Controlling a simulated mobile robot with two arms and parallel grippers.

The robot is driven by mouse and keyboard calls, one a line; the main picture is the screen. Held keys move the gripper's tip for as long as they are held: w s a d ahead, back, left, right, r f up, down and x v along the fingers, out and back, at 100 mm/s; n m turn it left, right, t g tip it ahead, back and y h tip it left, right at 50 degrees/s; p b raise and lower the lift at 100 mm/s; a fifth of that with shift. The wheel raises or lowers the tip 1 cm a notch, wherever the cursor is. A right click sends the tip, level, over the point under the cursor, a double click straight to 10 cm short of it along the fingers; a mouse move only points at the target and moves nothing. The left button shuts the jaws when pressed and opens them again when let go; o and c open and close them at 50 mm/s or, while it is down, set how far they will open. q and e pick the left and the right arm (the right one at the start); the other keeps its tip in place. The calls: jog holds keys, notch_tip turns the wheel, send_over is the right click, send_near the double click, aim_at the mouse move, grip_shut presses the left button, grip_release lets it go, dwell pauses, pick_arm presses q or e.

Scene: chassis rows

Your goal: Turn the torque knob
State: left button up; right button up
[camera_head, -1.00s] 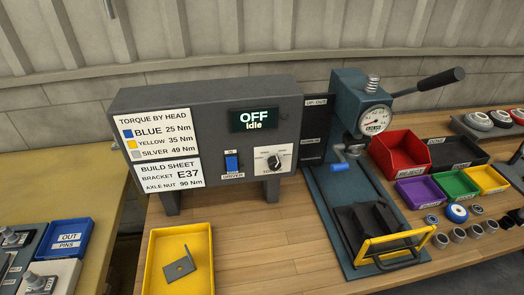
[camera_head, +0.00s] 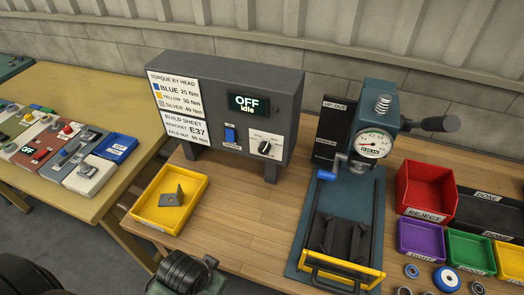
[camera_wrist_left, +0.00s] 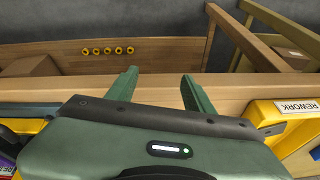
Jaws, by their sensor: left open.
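The torque knob (camera_head: 265,147) is a dark round knob on a white dial plate, low on the right of the grey control box (camera_head: 285,115). Its exact setting is too small to read. The knob is not in that view. My right gripper is not in view.
A yellow tray (camera_head: 150,216) with a grey bracket (camera_head: 172,197) lies in front of the box. A teal press (camera_head: 375,115) with a gauge and lever stands to its right. A red bin (camera_head: 427,190) is farther right. Bare wood (camera_head: 235,205) lies before the box.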

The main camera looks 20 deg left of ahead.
pick_arm(q)
jog(key=w+a+r+m+t+y, duration=0.1)
jog(key=w, duration=0.1)
jog(key=w+a+m+t+y, duration=0.1)
jog(key=w+a+m, duration=0.1)
jog(key=w+a+r+m+t, duration=0.1)
jog(key=w, duration=0.1)
jog(key=shift+w+a+r+y, duration=0.15)
jog(key=shift+w+r+y, duration=0.2)
jog(key=shift+w+y, duration=0.05)
jog(key=w+a+r+m+t+y, duration=0.2)
jog(key=w+r+m+t, duration=0.25)
jog(key=w+m, duration=0.3)
jog(key=m+t+h+p, duration=0.1)
jog(key=m+t+h, duration=0.5)
jog(key=m, duration=1.4)
send_near(263, 152)
jog(key=w+t, duration=0.1)
jog(key=w, duration=0.1)
jog(key=shift+n+y, duration=0.3)
jog(key=shift+n, duration=0.05)
jog(key=w, duration=0.2)
jog(key=w+p, duration=0.1)
jog(key=w, duration=0.1)
jog(key=w+f, duration=0.1)
jog(key=w, duration=0.1)
jog(key=shift+w+d, duration=0.35)
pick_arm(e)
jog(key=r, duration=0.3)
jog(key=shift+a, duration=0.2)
